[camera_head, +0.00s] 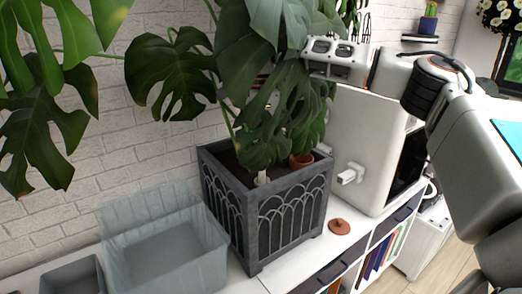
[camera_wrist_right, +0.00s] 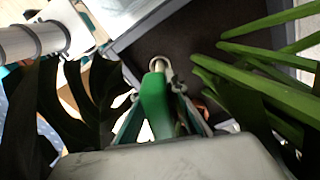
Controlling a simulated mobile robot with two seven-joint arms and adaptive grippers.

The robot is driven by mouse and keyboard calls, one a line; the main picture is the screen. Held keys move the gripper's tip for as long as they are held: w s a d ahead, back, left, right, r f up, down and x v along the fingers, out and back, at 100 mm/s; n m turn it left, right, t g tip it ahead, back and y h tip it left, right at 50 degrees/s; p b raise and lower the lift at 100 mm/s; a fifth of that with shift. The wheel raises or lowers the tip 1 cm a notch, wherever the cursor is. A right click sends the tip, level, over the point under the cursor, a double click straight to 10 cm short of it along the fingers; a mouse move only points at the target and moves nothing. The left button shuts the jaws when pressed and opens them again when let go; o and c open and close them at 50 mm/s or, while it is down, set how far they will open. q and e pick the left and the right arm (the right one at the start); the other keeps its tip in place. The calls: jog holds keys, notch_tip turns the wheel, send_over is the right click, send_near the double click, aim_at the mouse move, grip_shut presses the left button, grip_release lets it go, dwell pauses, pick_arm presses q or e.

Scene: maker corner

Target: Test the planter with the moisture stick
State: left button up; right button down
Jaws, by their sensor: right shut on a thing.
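The planter (camera_head: 285,212) is a dark grey square box with arched panels, upright on the white shelf top. Dark soil and a large leafy plant (camera_head: 265,135) fill it. My right arm reaches in from the right, and its gripper is over the planter's back right side, with its fingers hidden by leaves in the head view. In the right wrist view my right gripper (camera_wrist_right: 160,92) is shut on the moisture stick (camera_wrist_right: 155,108), which has a green handle. Its pale end points toward the dark soil (camera_wrist_right: 185,45); whether it touches the soil I cannot tell. My left gripper is out of view.
A small terracotta pot (camera_head: 301,160) sits in the planter. A white cabinet-like box (camera_head: 352,130) stands right of it. A terracotta disc (camera_head: 339,226) lies in front. A clear bin (camera_head: 165,255) and a grey bin (camera_head: 72,278) stand left. Broad leaves crowd the space above.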

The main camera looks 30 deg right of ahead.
jog(key=shift+f, duration=0.8)
jog(key=shift+f, duration=0.65)
jog(key=c, duration=2)
grip_release()
jog(key=shift+o, duration=0.2)
jog(key=o, duration=0.6)
